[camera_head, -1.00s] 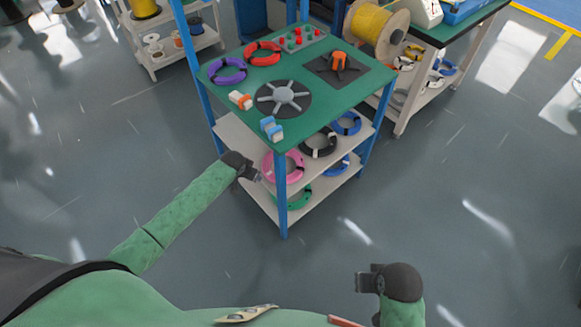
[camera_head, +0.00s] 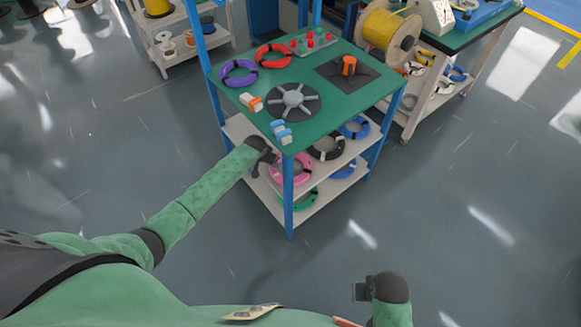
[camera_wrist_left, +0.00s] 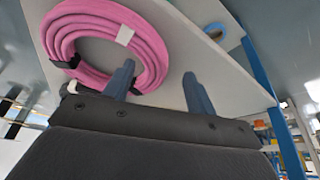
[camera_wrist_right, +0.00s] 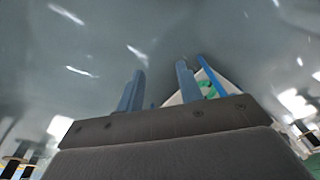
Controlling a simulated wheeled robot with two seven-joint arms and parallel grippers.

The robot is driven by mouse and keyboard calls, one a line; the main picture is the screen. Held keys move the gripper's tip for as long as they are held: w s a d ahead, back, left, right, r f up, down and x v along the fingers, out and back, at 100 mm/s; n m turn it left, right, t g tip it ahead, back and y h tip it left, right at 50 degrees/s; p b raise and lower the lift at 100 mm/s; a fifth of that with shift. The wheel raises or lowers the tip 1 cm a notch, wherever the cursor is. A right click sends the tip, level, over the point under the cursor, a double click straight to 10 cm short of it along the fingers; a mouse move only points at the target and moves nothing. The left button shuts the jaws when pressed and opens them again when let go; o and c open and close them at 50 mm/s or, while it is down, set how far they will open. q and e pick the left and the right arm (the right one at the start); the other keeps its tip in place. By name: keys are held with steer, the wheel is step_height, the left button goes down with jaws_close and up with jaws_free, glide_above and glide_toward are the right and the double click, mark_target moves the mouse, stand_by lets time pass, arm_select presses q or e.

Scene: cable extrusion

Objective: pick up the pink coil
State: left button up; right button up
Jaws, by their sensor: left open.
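The pink coil (camera_head: 306,177) lies on the middle shelf of the cart, partly hidden behind the front blue post and my gripper. In the left wrist view the pink coil (camera_wrist_left: 151,45) fills the upper left, with a white label and dark ties. My left gripper (camera_head: 268,159) is at the shelf's left edge beside the coil. In its wrist view the gripper (camera_wrist_left: 160,78) is open and empty; one finger overlaps the coil's near rim, the other is outside it. Contact cannot be told. My right gripper (camera_head: 359,291) is open and empty, away from the cart.
A black coil (camera_head: 327,147) and blue coils (camera_head: 354,128) share the shelves; a green coil (camera_head: 305,200) lies below. The green cart top (camera_head: 330,105) overhangs the shelf. The front blue post (camera_head: 288,205) stands close to my left gripper. Floor around is open.

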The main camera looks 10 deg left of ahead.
arm_select(q)
steer(key=shift+w+d+r, duration=0.1)
steer(key=shift+w+d, duration=0.1)
steer(key=shift+w, duration=0.4)
steer(key=shift+w+d+p, duration=0.2)
steer(key=shift+w, duration=0.4)
steer(key=shift+w+d+p, duration=0.15)
steer(key=shift+w+p, duration=0.05)
steer(key=shift+w, duration=0.35)
steer(key=shift+x, duration=1.15)
steer(key=shift+f, duration=0.45)
arm_select(e)
step_height(320, 180, down, 3)
steer(key=shift+w+f, duration=0.1)
steer(key=shift+f, duration=0.1)
arm_select(q)
steer(key=shift+c, duration=0.5)
steer(key=c, duration=1.1)
jaws_close()
arm_select(e)
steer(key=shift+r, duration=0.1)
arm_select(q)
steer(key=shift+r, duration=0.25)
